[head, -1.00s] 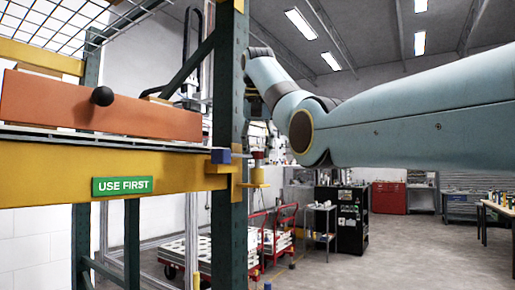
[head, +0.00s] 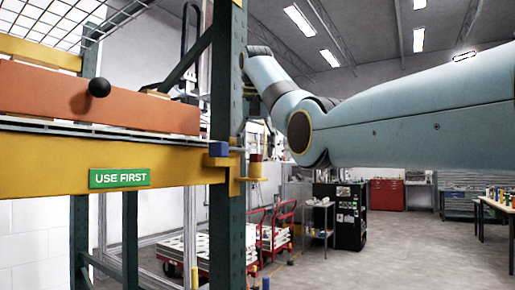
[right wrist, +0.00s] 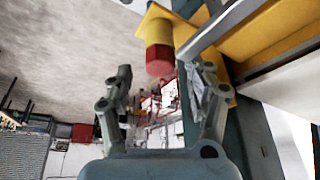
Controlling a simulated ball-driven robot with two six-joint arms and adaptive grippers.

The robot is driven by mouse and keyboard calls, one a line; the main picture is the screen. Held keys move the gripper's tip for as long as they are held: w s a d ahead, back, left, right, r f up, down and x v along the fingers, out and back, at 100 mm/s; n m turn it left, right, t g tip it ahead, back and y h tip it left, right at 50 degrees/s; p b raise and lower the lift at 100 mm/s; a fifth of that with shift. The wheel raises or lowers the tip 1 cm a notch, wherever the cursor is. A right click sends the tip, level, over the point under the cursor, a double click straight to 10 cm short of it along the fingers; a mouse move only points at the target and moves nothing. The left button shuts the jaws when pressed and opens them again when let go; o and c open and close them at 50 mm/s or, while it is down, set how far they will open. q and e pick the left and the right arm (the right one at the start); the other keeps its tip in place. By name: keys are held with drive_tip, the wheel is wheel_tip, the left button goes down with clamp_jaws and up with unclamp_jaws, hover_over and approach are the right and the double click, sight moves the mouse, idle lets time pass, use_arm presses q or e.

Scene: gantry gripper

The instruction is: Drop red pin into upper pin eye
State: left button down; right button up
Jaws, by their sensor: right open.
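The red pin shows in the right wrist view as a red six-sided head (right wrist: 160,62) against the end of a yellow cylinder (right wrist: 158,30), which meets a yellow bracket (right wrist: 185,38). In the head view the red piece (head: 256,158) sits just above yellow (head: 255,171), right of the green post. I cannot tell how deep the pin sits in the eye. My right gripper (right wrist: 163,74) is open, its fingers either side of the red head with gaps visible. In the head view it is small and partly hidden by the post. My left gripper is not in view.
An orange box (head: 150,110) with a black knob rests on the shelf. Red carts (head: 280,225) stand behind on open floor.

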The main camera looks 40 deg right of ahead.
drive_tip(key=shift+a+r, duration=0.1)
drive_tip(key=shift+a, duration=0.15)
wheel_tip(320, 180, up, 10)
idle(0.5)
idle(0.7)
